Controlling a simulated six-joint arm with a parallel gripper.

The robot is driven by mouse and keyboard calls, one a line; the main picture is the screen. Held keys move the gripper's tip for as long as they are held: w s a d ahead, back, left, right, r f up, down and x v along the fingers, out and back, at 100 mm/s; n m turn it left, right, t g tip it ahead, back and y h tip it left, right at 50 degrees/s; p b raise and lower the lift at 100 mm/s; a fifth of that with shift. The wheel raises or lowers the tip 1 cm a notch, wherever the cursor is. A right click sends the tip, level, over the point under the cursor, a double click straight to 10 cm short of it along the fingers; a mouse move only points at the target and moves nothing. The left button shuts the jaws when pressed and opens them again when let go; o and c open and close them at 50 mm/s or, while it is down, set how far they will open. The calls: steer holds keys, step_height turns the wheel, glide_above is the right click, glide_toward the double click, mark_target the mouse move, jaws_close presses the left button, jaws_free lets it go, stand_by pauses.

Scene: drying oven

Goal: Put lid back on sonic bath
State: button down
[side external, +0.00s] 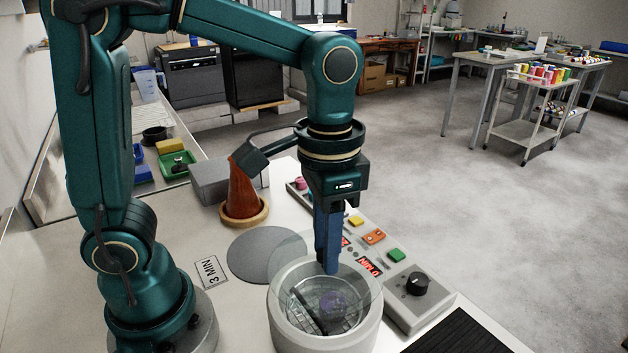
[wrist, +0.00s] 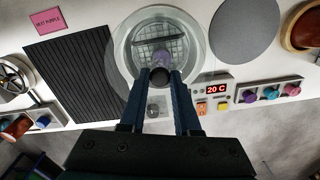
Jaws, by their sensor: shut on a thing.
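The sonic bath (side external: 283,315) is a round pale tub at the front of the bench; it also shows in the wrist view (wrist: 118,45). A wire basket and a purple item show inside it. The lid (side external: 292,244) is a clear, faint disc above the bath, overlapping its back rim in the side view. My gripper (side external: 329,268) points down with its blue fingers shut on the lid's dark knob (wrist: 160,77). The lid looks raised and off centre; its exact gap to the rim is hard to tell.
A control panel (side external: 405,310) with a dial and buttons is right of the bath. A grey round mat (side external: 262,256) and a "3 MIN" card (side external: 209,272) are left. A brown cone-shaped vessel (side external: 242,190) stands behind. A black ribbed mat (side external: 470,338) is front right.

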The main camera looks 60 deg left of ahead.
steer(key=shift+f, duration=2.05)
steer(key=shift+f, duration=0.15)
stand_by(0.5)
steer(key=c, duration=0.5)
jaws_free()
steer(key=shift+c, duration=0.2)
steer(key=shift+o, duration=0.3)
steer(key=o, duration=0.4)
steer(key=shift+r, duration=3.5)
